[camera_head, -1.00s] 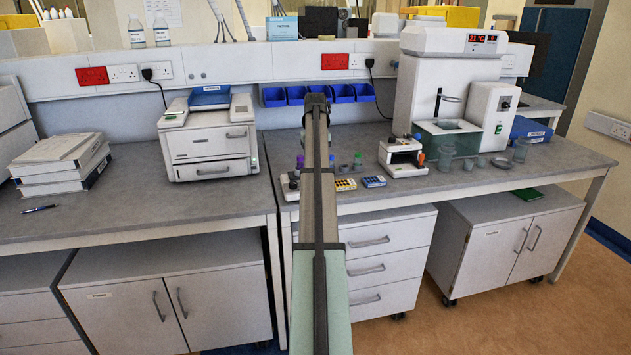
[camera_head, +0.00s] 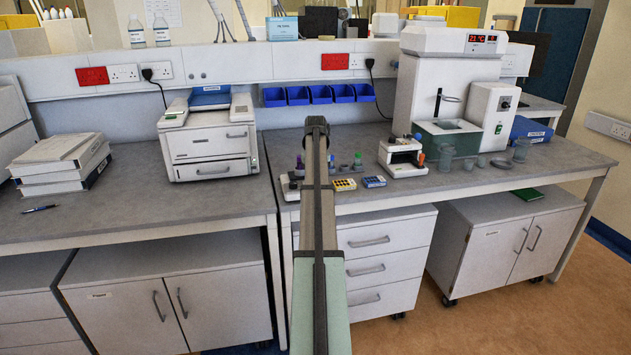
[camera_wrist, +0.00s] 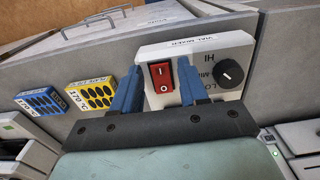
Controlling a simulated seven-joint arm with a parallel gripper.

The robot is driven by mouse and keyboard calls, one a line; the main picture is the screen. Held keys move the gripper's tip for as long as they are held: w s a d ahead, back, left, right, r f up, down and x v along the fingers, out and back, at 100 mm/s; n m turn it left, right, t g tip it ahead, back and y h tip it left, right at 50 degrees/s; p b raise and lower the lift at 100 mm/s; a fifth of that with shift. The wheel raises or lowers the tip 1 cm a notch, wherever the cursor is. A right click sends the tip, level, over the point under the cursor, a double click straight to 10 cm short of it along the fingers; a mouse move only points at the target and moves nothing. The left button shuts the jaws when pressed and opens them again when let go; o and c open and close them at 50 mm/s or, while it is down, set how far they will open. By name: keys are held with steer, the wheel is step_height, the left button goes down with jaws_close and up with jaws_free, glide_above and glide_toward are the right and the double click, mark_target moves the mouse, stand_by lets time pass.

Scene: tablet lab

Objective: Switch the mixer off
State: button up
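The vial mixer (camera_wrist: 207,60) shows in the wrist view as a light box with a "VIAL MIXER" label. On its front face are a red rocker switch (camera_wrist: 162,78) marked I and O and a black knob (camera_wrist: 230,74). I cannot tell which side of the switch is pressed in. My gripper (camera_wrist: 158,68) is open, with its blue fingers apart and the switch between them in the picture. Nothing is held, and contact with the mixer is not clear. In the head view my arm hides the gripper and most of the mixer; a white corner with a dark knob (camera_head: 291,186) shows left of the arm.
A yellow block (camera_wrist: 91,93) and a blue block (camera_wrist: 41,103), both with dark wells, lie beside the mixer on the bench. In the head view a small white device (camera_head: 402,157) stands right of my arm. A printer-like machine (camera_head: 209,139) stands at left.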

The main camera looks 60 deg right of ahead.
jaws_close()
steer(key=shift+w+d+g+y, duration=0.2)
steer(key=shift+g+y, duration=0.1)
steer(key=shift+r, duration=0.1)
steer(key=shift+a, duration=0.1)
steer(key=shift+o, duration=0.7)
jaws_free()
step_height(320, 180, up, 7)
steer(key=shift+w+d+r, duration=0.2)
steer(key=shift+w+d, duration=0.05)
steer(key=shift+d, duration=0.1)
stand_by(0.3)
